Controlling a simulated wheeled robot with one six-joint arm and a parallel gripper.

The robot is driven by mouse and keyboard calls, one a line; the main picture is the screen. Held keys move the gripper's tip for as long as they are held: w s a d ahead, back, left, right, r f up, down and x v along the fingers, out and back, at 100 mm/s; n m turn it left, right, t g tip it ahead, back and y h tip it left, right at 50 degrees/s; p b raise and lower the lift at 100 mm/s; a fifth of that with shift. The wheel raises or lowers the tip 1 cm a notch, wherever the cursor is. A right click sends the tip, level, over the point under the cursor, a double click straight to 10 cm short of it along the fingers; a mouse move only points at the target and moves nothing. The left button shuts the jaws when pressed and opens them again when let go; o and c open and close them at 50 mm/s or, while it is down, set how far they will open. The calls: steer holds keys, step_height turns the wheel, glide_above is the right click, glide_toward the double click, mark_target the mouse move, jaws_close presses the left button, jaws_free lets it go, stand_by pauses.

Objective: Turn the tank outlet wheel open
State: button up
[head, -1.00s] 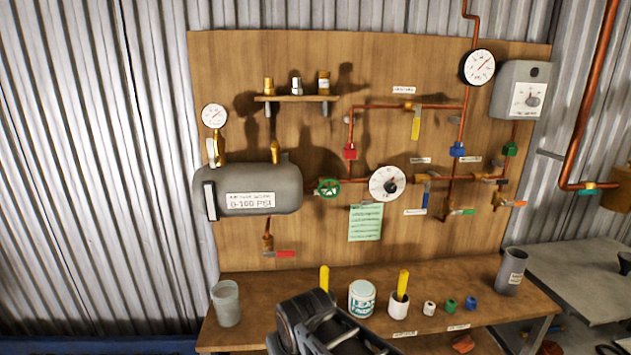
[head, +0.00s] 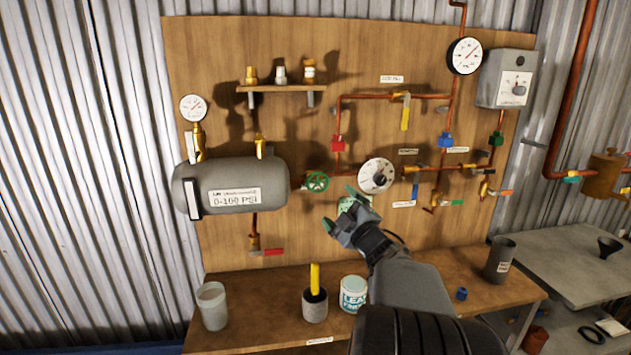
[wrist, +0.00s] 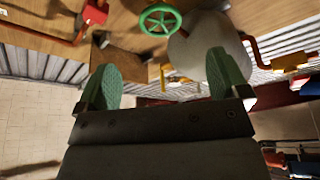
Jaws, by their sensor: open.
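The tank outlet wheel is a small green spoked handwheel (head: 316,181) on the copper pipe just right of the grey tank (head: 235,183). In the wrist view the green wheel (wrist: 160,20) shows at the top, beyond the fingertips and a little left of centre. My gripper (head: 341,208) is open and empty, below and right of the wheel in the head view, apart from it. Its two green finger pads (wrist: 164,75) stand wide apart in the wrist view.
A round white dial (head: 377,176) sits just right of the wheel, close to my gripper. A red valve (head: 338,143) is above. The bench below holds a grey cup (head: 212,305), a pot with a yellow stick (head: 315,300) and a white tin (head: 353,293).

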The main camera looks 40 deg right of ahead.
mark_target(319, 184)
steer(key=p+x, duration=0.3)
steer(key=x, duration=1)
steer(key=shift+w+r, duration=0.15)
steer(key=c, duration=0.9)
steer(key=shift+n, duration=0.4)
